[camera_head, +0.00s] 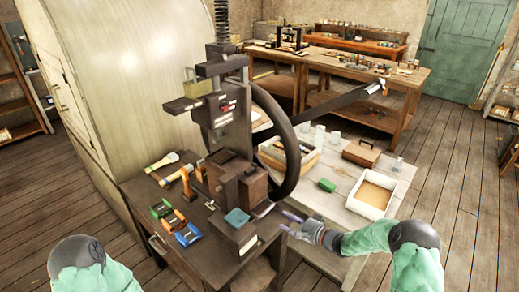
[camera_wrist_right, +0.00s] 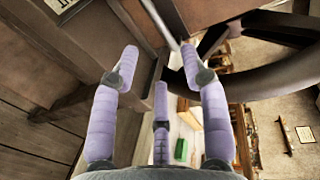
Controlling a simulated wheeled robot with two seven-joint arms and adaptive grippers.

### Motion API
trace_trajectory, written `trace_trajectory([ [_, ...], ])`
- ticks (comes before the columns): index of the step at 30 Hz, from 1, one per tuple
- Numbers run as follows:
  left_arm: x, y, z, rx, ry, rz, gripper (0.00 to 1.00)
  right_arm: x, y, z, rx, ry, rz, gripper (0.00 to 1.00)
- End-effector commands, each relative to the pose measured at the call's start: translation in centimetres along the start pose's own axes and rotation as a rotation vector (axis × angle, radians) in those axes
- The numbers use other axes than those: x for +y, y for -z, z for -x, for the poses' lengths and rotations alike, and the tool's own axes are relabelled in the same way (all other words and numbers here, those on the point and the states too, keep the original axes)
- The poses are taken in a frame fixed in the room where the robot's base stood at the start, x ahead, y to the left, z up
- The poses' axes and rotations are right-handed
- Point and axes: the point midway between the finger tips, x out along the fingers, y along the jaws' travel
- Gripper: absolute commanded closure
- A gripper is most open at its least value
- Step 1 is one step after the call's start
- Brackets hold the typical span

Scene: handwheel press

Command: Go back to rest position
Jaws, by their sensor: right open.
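My right gripper (camera_head: 291,222) is at the right front corner of the dark press table, beside the lower part of the handwheel press (camera_head: 230,130). In the right wrist view its purple fingers (camera_wrist_right: 160,60) are spread apart with nothing between them. The black handwheel (camera_head: 287,150) stands upright on the press's right side, above and behind this gripper. Its rim (camera_wrist_right: 285,75) also crosses the right wrist view at the right. Of my left arm only a green-sleeved part shows at the lower left; the left gripper is out of view.
The dark table (camera_head: 150,195) holds orange, green and blue clamp-like items (camera_head: 175,222) and a teal block (camera_head: 236,217). A pale table (camera_head: 340,178) at right carries a wooden tray (camera_head: 372,197), a box and a green object (camera_head: 327,185). Floor (camera_head: 460,190) at right is clear.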

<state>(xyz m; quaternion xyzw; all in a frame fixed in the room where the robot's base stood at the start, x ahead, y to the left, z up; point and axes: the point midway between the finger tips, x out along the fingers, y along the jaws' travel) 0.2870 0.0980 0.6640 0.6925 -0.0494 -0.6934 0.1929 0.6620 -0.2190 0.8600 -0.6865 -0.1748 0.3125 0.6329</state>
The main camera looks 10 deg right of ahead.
Motion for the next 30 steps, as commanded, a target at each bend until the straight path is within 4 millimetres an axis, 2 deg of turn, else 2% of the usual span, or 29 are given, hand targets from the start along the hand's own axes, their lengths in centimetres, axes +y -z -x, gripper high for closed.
trace_trajectory([
  [5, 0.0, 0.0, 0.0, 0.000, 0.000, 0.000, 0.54, 1.4, -1.1, -0.6, 0.026, -0.030, 0.021, 0.55],
  [8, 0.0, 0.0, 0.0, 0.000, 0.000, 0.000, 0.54, 3.6, -2.8, -1.1, 0.062, -0.092, 0.057, 0.55],
  [12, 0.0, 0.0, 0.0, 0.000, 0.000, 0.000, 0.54, 8.0, -6.4, -1.0, 0.091, -0.239, 0.127, 0.55],
  [16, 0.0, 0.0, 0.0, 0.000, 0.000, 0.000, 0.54, 12.3, -10.8, 0.2, 0.066, -0.405, 0.196, 0.55],
  [20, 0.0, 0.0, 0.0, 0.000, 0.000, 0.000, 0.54, 16.5, -16.1, 2.6, -0.020, -0.582, 0.265, 0.55],
  [24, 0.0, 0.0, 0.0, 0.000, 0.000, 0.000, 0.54, 20.2, -22.4, 6.6, -0.171, -0.761, 0.333, 0.55],
  [27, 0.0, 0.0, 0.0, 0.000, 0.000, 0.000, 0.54, 21.9, -26.8, 9.9, -0.299, -0.862, 0.372, 0.55],
  [30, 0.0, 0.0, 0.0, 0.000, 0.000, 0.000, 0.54, 22.8, -30.2, 12.8, -0.413, -0.931, 0.399, 0.55],
])
